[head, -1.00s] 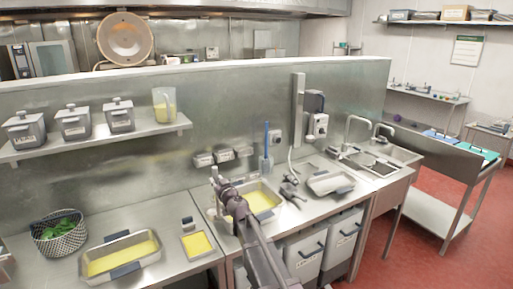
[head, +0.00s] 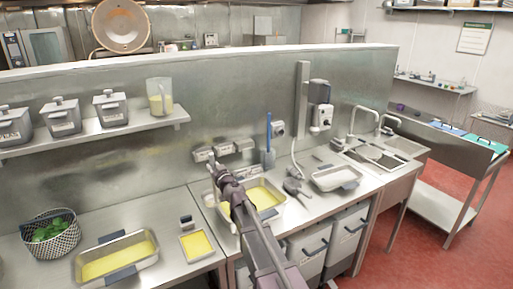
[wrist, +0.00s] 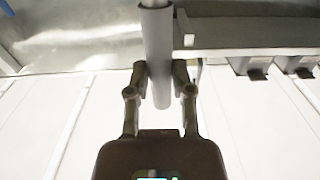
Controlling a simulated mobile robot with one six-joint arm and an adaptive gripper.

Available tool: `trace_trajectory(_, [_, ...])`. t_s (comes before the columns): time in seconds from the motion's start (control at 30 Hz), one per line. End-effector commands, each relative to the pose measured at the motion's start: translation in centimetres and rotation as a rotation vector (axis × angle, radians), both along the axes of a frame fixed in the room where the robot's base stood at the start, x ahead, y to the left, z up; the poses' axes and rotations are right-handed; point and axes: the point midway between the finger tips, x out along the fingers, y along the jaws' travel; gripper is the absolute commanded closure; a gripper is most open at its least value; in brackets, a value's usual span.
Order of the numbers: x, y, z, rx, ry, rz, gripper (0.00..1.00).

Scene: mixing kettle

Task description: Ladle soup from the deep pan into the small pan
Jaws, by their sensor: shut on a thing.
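My gripper (head: 220,182) is at the left side of a steel pan of yellow soup (head: 268,194), probably the deep pan, on the middle counter. My arm hides part of that pan. In the wrist view my gripper (wrist: 160,85) is shut on a grey, rod-like handle (wrist: 157,40), presumably the ladle's. The ladle's bowl cannot be made out. A small square pan (head: 183,257) with yellow contents, likely the small pan, stands on the counter left of my arm.
A longer pan of yellow liquid (head: 77,272) and a basket of greens (head: 52,238) stand further left. A blue-handled utensil (head: 268,130) stands behind the soup pan. An empty-looking steel tray (head: 336,178) lies to its right, before the sinks (head: 380,160).

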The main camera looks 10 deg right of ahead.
Motion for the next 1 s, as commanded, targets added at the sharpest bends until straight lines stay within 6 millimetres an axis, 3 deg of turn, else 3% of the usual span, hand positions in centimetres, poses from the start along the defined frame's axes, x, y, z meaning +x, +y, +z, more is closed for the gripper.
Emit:
trace_trajectory(0.27, [0.3, -1.4, 0.2, 0.0, 0.0, -0.012, 1.0])
trace_trajectory(0.47, [1.3, -4.0, 1.0, 0.002, -0.001, -0.017, 1.0])
trace_trajectory(1.0, [4.3, -16.5, 4.4, 0.009, -0.007, -0.017, 1.0])
